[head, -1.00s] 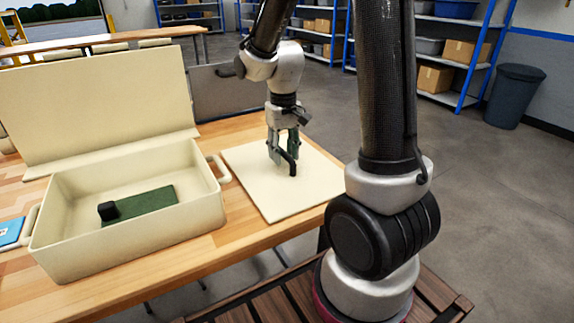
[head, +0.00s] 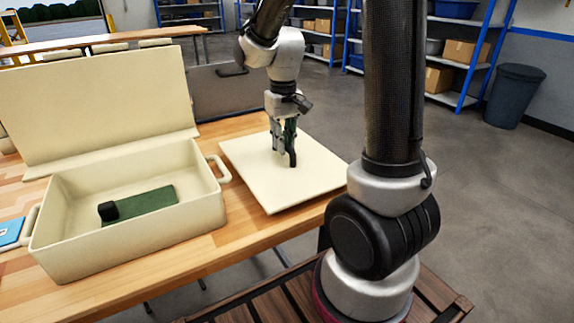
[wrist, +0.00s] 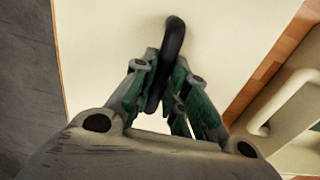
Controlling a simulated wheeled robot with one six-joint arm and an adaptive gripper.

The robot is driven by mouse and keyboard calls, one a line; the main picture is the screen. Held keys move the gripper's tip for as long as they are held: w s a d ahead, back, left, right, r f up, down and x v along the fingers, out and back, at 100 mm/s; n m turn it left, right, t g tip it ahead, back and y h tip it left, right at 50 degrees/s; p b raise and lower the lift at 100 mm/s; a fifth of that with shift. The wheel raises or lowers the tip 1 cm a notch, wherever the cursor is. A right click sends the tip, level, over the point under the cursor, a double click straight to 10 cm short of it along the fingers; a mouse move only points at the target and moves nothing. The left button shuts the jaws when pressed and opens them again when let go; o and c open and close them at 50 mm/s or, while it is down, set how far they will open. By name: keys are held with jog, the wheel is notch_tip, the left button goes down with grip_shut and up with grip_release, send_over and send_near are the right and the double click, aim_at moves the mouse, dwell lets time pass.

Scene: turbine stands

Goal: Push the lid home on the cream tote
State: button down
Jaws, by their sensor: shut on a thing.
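The cream tote (head: 140,240) stands open on the wooden table at the left in the head view. Its near right corner also shows in the wrist view (wrist: 295,125). The flat cream lid (head: 250,180) is to the right of the tote, roughly level and apart from it. The lid has a black loop handle (head: 293,159), clear in the wrist view (wrist: 174,38). My gripper (head: 285,152) points down and is shut on this handle. The lid seems just above the tabletop. Inside the tote lie a green flat piece (head: 145,204) and a small black block (head: 108,211).
A tall cream panel (head: 95,100) stands upright behind the tote. A grey panel (head: 225,100) stands behind the lid. A blue item (head: 10,231) lies left of the tote. Tote handles stick out on both ends, one towards the lid.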

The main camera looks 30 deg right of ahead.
notch_tip(320, 180, up, 10)
dwell(0.9)
dwell(1.6)
